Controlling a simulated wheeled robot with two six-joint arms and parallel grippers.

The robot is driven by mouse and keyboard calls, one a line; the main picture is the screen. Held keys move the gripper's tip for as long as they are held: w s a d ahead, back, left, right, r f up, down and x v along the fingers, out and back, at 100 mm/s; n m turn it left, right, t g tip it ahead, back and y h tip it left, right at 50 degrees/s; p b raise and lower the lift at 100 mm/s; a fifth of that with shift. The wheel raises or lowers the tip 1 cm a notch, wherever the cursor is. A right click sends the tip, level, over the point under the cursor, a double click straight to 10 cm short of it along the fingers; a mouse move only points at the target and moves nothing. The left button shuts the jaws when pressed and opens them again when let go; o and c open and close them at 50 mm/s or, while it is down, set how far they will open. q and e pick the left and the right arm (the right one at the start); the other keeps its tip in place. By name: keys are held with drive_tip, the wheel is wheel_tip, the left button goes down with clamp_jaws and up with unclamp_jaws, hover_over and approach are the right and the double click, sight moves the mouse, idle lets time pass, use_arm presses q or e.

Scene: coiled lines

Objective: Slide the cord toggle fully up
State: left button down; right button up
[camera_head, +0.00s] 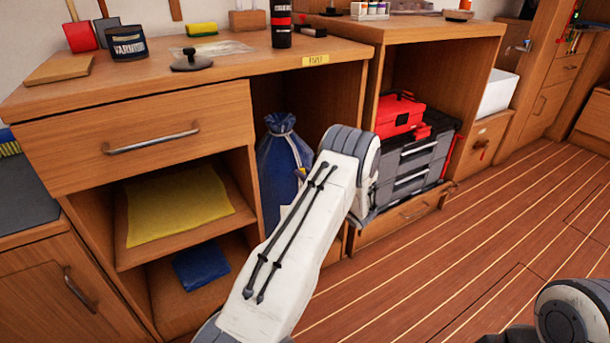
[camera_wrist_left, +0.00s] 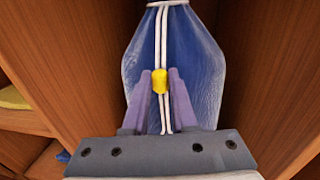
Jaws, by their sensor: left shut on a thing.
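The blue drawstring bag (camera_head: 280,160) stands in the open cabinet bay, its neck gathered at the top. In the left wrist view the bag (camera_wrist_left: 205,65) fills the middle, with two white cords (camera_wrist_left: 162,30) running down its front. The yellow cord toggle (camera_wrist_left: 160,84) sits on these cords, well below the neck. My left gripper (camera_wrist_left: 160,78) is shut on the toggle, one purple finger on each side. My right gripper is not in view.
Wooden cabinet walls stand close on both sides of the bag. The counter (camera_head: 225,65) overhangs it. To the left are shelves with a yellow cloth (camera_head: 178,205) and a blue packet (camera_head: 201,266). Grey and red toolboxes (camera_head: 415,165) fill the right bay. The floor in front is clear.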

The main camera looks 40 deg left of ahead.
use_arm(q)
drive_tip(key=shift+f, duration=0.1)
drive_tip(key=c, duration=0.7)
unclamp_jaws()
drive_tip(key=shift+d, duration=0.1)
drive_tip(key=p+v, duration=0.3)
drive_tip(key=v, duration=0.7)
drive_tip(key=shift+s+d+p, duration=0.1)
drive_tip(key=shift+p, duration=0.25)
